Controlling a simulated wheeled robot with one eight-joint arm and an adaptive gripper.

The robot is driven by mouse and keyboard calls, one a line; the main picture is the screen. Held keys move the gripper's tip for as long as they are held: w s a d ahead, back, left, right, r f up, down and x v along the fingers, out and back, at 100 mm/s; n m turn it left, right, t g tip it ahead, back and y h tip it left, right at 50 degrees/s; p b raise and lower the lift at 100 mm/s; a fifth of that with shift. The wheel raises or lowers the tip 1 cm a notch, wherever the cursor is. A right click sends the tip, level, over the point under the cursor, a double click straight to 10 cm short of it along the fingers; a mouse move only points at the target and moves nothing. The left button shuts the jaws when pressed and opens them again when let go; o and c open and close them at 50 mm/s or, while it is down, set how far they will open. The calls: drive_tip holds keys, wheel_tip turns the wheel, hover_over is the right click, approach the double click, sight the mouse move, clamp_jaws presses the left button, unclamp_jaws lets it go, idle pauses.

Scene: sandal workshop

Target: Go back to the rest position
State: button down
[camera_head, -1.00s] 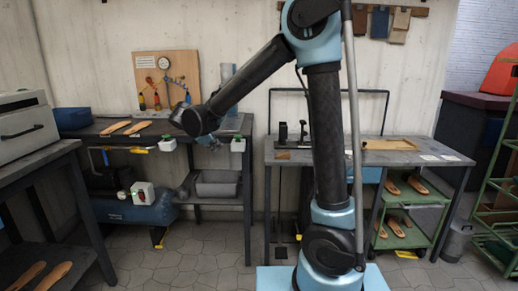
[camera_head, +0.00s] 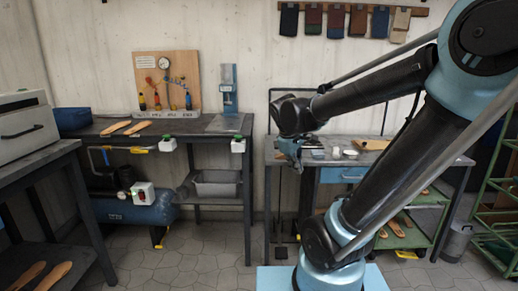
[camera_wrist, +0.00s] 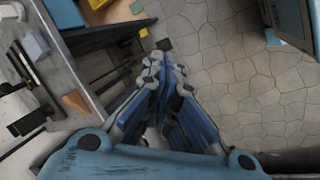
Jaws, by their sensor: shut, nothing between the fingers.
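My gripper (camera_head: 291,158) hangs near the left front edge of the right-hand workbench (camera_head: 345,158) in the head view. In the wrist view my gripper (camera_wrist: 160,66) points down past the bench edge toward the grey paved floor (camera_wrist: 235,75). Its blue fingers are together and nothing shows between them. My arm is bent, with the forearm reaching left from the raised elbow at the right. It hides part of the right-hand bench.
The left bench (camera_head: 215,125) carries a gauge board (camera_head: 165,82), a blue-grey press (camera_head: 229,92) and wooden soles (camera_head: 126,128). A green rack (camera_head: 500,190) stands at right. A grey bin (camera_head: 217,184) sits below the left bench.

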drive_tip(key=s+d+f+m+y, duration=0.1)
drive_tip(key=s+f+m, duration=0.2)
drive_tip(key=s, duration=0.2)
drive_tip(key=s+d+f+m+y, duration=0.1)
drive_tip(key=s+d+f+m, duration=0.1)
drive_tip(key=s, duration=0.3)
drive_tip(key=s+d+f+m+g, duration=0.1)
drive_tip(key=s+d+f+m, duration=0.1)
drive_tip(key=s+f+m, duration=0.2)
drive_tip(key=shift+s+d+f+m+y, duration=0.2)
drive_tip(key=shift+s+d+m+y, duration=0.15)
drive_tip(key=shift+s, duration=0.45)
drive_tip(key=shift+a, duration=0.1)
drive_tip(key=shift+w+f, duration=0.2)
drive_tip(key=shift+w, duration=0.2)
